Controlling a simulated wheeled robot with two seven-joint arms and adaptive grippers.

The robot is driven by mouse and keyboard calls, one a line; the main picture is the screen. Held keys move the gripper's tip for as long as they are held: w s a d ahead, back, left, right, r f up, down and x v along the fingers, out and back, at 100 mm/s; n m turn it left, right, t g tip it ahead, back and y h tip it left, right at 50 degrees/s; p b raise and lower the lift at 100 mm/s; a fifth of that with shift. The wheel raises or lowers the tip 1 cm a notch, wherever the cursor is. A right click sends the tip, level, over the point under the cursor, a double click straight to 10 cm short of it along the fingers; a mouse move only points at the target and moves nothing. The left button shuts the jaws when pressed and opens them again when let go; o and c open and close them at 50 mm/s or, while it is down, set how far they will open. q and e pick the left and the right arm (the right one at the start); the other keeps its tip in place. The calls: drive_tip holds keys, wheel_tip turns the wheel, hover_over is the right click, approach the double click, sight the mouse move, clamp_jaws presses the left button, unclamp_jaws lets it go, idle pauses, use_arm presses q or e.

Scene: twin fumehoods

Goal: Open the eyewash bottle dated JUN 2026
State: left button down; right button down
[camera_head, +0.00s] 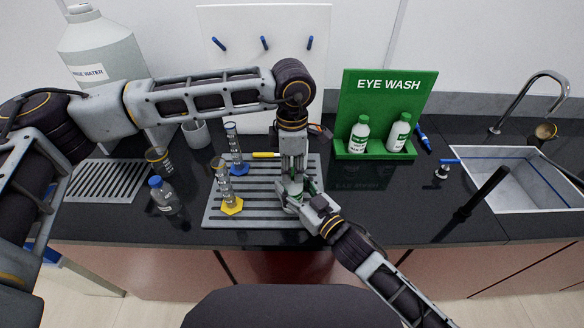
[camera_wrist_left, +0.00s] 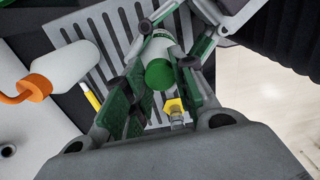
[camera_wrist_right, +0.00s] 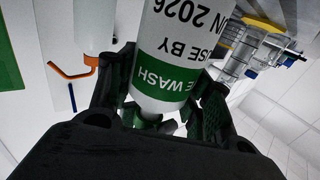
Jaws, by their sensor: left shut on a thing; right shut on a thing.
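The eyewash bottle (camera_wrist_right: 175,50) is white with a green label. In the right wrist view its upside-down print reads "USE BY", with "2026" and a partly cut month ending in N. My right gripper (camera_head: 309,203) is shut on its body from the right, above the grey slotted mat (camera_head: 262,210). My left gripper (camera_head: 293,176) comes down from above and is shut on its green cap (camera_wrist_left: 160,75). The cap is still at the bottle's top in the left wrist view. In the head view the grippers hide most of the bottle.
A green eye wash stand (camera_head: 374,155) holds two more bottles (camera_head: 359,135) (camera_head: 399,133) behind. Two glass cylinders, one on a blue base (camera_head: 239,169) and one on a yellow base (camera_head: 232,206), stand left of my grippers. A sink (camera_head: 520,180) lies right.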

use_arm(q)
drive_tip(key=shift+n, duration=0.7)
drive_tip(key=shift+r, duration=1.15)
idle(0.7)
drive_tip(key=shift+r, duration=1.95)
use_arm(e)
drive_tip(key=c, duration=0.6)
unclamp_jaws()
drive_tip(key=shift+o, duration=0.2)
drive_tip(key=shift+s+d, duration=0.1)
drive_tip(key=v, duration=1.1)
drive_tip(key=shift+s+d, duration=0.2)
drive_tip(key=shift+s, duration=0.05)
